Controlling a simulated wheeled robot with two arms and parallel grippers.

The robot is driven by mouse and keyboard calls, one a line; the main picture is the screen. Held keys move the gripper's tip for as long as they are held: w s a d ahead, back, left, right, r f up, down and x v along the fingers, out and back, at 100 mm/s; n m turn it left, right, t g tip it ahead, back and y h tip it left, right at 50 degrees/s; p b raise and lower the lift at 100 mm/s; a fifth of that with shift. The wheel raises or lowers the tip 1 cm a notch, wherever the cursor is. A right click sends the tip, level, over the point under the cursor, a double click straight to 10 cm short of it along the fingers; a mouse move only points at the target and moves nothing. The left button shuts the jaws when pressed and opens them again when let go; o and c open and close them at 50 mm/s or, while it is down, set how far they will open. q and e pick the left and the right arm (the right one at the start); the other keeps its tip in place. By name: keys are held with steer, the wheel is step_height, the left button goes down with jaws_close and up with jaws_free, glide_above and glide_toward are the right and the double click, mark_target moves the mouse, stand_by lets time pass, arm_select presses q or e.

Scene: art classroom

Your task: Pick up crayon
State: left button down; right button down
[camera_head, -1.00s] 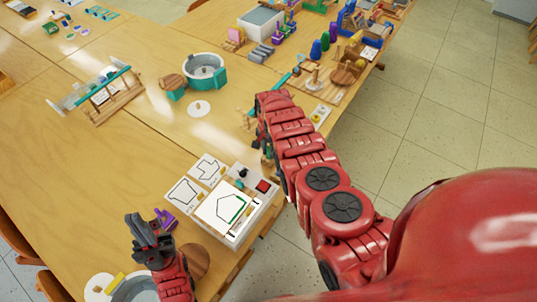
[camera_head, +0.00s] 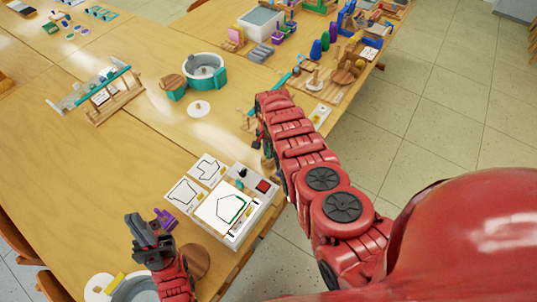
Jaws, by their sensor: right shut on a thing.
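My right gripper (camera_head: 264,143) is mostly hidden behind my red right forearm, at the table's right edge above the white tray box. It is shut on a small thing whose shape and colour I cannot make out. No crayon shows clearly in the head view. My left gripper (camera_head: 148,232) is dark and hangs over the front of the table, left of the white box; I cannot tell how far its jaws are apart.
The white box (camera_head: 246,232) carries a sheet (camera_head: 221,210) with a dark and green outline. Two outline cards (camera_head: 185,193) lie beside it. A purple item (camera_head: 165,218) stands near my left gripper. A teal-and-white round tub (camera_head: 204,71) stands further back. The table's left middle is clear.

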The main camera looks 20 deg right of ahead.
stand_by(0.7)
step_height(320, 180, up, 10)
steer(key=p, duration=0.9)
steer(key=shift+r+p, duration=0.15)
steer(key=shift+p, duration=0.15)
steer(key=c, duration=1.6)
jaws_free()
